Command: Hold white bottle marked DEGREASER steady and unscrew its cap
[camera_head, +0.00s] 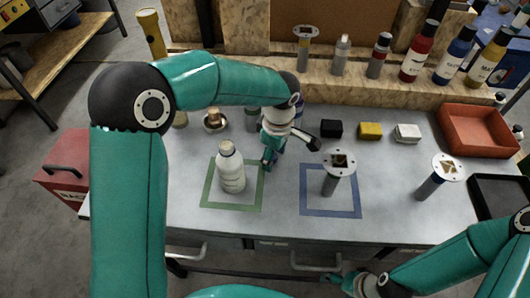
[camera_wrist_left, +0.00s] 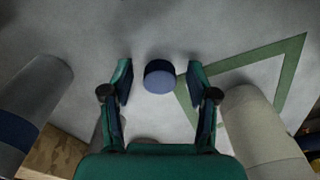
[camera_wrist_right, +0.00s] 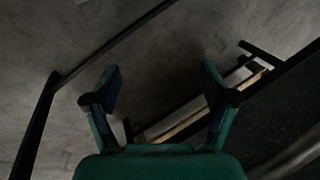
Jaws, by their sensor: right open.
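The white bottle (camera_head: 231,170) stands upright inside the green square (camera_head: 207,192) on the worktable, with a pale cap (camera_head: 226,148) on top. Its label cannot be read. My left gripper (camera_head: 270,160) is just right of the bottle, apart from it, pointing down. In the left wrist view my left gripper (camera_wrist_left: 159,80) is open, with a small dark blue round object (camera_wrist_left: 159,76) seen between its fingertips; I cannot tell whether they touch it. My right gripper (camera_head: 333,278) is low, in front of the table's front edge. In the right wrist view it (camera_wrist_right: 160,85) is open and empty over the floor.
A blue square (camera_head: 312,207) holds a grey post with a round plate (camera_head: 337,165); a similar one (camera_head: 438,176) stands right. Black, yellow and white blocks (camera_head: 370,131) lie behind, near a red tray (camera_head: 478,130). Several bottles (camera_head: 418,52) line the back shelf.

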